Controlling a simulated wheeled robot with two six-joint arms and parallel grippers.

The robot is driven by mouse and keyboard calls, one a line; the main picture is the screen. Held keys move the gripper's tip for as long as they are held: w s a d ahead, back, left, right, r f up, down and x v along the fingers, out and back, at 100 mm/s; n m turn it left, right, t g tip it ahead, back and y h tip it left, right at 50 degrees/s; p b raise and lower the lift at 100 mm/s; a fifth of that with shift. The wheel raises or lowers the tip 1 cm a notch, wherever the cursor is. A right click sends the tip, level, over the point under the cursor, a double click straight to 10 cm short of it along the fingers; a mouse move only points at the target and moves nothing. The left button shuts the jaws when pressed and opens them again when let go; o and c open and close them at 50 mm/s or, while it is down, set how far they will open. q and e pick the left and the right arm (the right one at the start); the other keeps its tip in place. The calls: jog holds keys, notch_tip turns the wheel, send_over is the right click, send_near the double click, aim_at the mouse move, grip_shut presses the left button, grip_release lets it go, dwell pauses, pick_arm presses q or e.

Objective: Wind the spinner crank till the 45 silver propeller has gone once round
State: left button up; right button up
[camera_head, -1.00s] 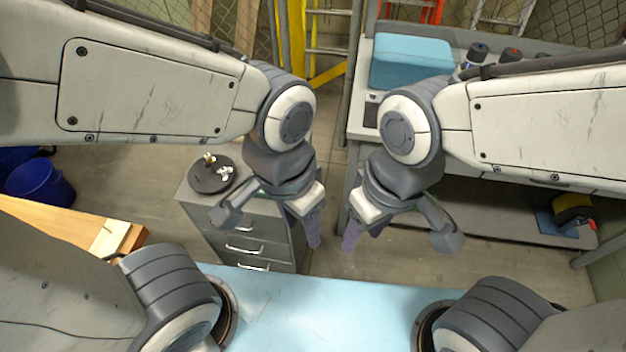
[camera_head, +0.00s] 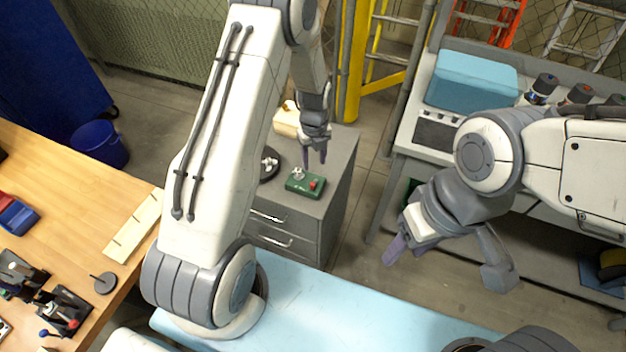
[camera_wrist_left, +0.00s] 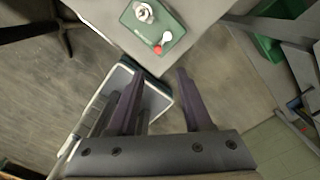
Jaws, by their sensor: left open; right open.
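A small green box (camera_head: 303,186) sits on top of the grey drawer cabinet (camera_head: 335,172). It carries a silver part (camera_head: 298,173) and a small crank with a red knob (camera_head: 313,184). The left wrist view shows the green box (camera_wrist_left: 178,22), its silver part (camera_wrist_left: 144,12) and the red knob (camera_wrist_left: 157,50) near the top edge. I cannot read any number on the silver part. My left gripper (camera_head: 315,160) is open and empty, pointing down just above and behind the box, apart from it. My right gripper (camera_head: 402,250) is open and empty, far right of the cabinet.
A dark round plate (camera_head: 269,168) beside the green box is partly hidden by my left arm. A wooden bench (camera_head: 80,185) with several gadgets stands left. A metal bench (camera_head: 432,138) with a blue case (camera_head: 472,80) stands right. Bare floor lies between cabinet and metal bench.

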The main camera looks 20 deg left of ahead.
aim_at(312, 184)
pick_arm(q)
jog(key=shift+m, duration=0.3)
jog(key=f+p, duration=0.1)
jog(key=f, duration=0.2)
jog(key=f+p, duration=0.1)
jog(key=f, duration=0.7)
jog(key=shift+a+f+p, duration=0.15)
jog(key=shift+a+p, duration=0.15)
jog(key=shift+p, duration=0.1)
grip_shut()
